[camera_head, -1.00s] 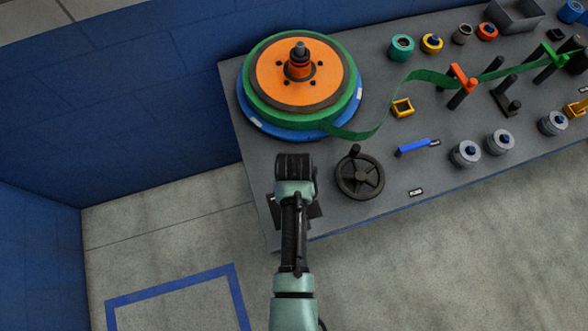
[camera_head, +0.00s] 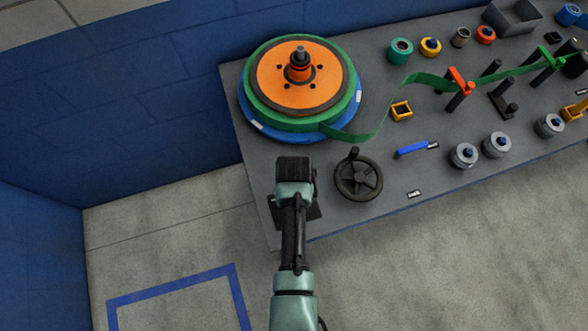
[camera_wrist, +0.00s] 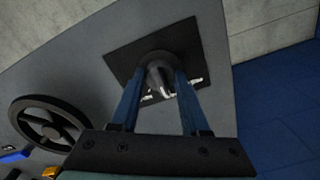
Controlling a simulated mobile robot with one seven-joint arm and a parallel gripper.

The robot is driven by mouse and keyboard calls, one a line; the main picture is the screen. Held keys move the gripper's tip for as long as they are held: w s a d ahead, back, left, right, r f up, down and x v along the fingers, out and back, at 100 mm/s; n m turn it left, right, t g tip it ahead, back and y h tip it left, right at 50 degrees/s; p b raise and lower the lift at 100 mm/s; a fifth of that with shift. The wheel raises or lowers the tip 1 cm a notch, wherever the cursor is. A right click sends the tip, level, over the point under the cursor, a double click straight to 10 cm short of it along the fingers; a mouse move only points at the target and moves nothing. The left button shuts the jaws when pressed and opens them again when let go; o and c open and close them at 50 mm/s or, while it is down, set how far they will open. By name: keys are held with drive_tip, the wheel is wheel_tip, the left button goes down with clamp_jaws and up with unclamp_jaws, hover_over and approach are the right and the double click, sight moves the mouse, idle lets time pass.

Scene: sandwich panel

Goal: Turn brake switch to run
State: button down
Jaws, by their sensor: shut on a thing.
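The brake switch is a dark round knob (camera_wrist: 158,58) on a black square plate (camera_wrist: 122,62) in the wrist view. My gripper (camera_wrist: 161,76) has its two blue fingers shut on the knob, one on each side. White label marks on the plate show between and beside the fingers, but they are partly covered and I cannot read them. Which way the knob points is unclear. In the head view my wrist covers the knob and the fingers, and only an edge of the plate (camera_head: 313,212) shows at the panel's front left corner.
A black handwheel (camera_head: 358,177) with an upright handle stands close to the right of my wrist. Behind it is a large orange and green reel (camera_head: 300,75), with a green band running right to posts. A blue lever (camera_head: 411,149) lies farther right. Blue walls close the left side.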

drive_tip(key=shift+w, duration=0.1)
drive_tip(key=shift+c, duration=2)
unclamp_jaws()
wheel_tip(320, 180, up, 13)
drive_tip(key=shift+b, duration=0.35)
